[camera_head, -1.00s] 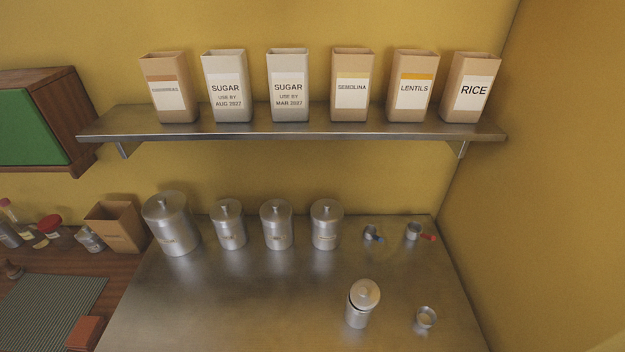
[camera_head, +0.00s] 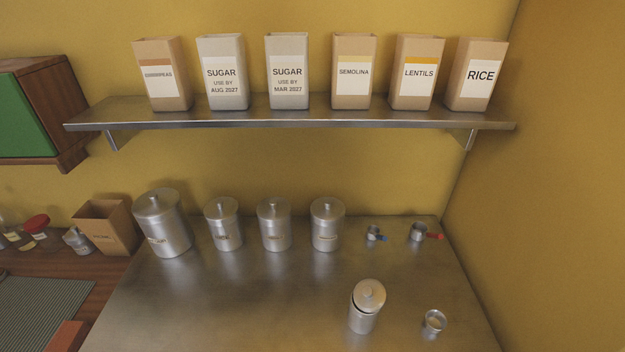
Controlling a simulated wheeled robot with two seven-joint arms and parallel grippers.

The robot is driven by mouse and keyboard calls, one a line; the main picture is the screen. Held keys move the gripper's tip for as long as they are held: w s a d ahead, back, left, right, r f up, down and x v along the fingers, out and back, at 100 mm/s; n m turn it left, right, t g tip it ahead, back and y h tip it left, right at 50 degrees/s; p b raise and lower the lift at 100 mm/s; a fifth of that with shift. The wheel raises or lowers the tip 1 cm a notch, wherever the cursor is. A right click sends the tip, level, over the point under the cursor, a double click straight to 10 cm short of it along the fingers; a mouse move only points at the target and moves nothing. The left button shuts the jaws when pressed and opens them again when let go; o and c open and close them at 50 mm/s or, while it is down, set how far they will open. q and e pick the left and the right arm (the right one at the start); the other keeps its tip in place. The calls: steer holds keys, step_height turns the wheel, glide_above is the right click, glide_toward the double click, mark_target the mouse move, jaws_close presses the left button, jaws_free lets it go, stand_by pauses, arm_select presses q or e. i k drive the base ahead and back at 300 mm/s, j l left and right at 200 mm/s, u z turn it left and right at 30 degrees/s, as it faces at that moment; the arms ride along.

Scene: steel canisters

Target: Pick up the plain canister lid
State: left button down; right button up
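A plain steel canister (camera_head: 363,319) without a visible label stands at the front right of the steel counter. Neither of my grippers shows in the head view.
A small cup (camera_head: 434,322) stands right of the plain canister. A steel shelf (camera_head: 300,117) with paper bags hangs above. The counter's middle is clear.

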mark_target(370, 295)
steer(key=k+l+u, duration=0.15)
steer(key=l+u, duration=0.25)
steer(key=k+l+u, duration=0.15)
steer(key=l+u, duration=0.2)
steer(key=k+l+u, duration=0.2)
steer(key=l+u, duration=0.2)
